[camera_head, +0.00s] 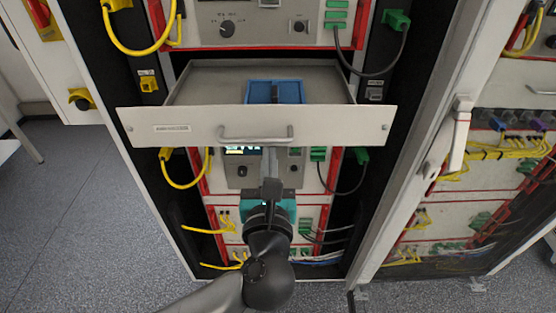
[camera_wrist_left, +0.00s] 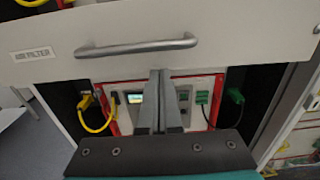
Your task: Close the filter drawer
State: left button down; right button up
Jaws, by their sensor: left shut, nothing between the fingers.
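The filter drawer (camera_head: 330,120) is pulled out of the rack, a pale panel with a label on its left and a bar handle (camera_head: 256,139) low at its middle. A blue filter box (camera_head: 274,92) sits inside the drawer. In the left wrist view the drawer front (camera_wrist_left: 240,22) and its handle (camera_wrist_left: 136,46) fill the top. My left gripper (camera_head: 269,158) is shut and empty, just below the handle and in front of the rack. Its fingers (camera_wrist_left: 160,75) point up beneath the handle's right part in the wrist view; contact cannot be told. My right gripper is not in view.
Rack units with red frames sit above and below the drawer, with yellow cables (camera_head: 184,184) at left and green-plugged dark cables (camera_head: 343,188) at right. An opened cabinet door (camera_head: 416,140) stands to the right. Speckled floor (camera_head: 80,220) is clear at left.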

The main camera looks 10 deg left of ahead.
pick_arm(q)
jog(key=shift+w+a, duration=0.15)
jog(key=shift+w, duration=0.3)
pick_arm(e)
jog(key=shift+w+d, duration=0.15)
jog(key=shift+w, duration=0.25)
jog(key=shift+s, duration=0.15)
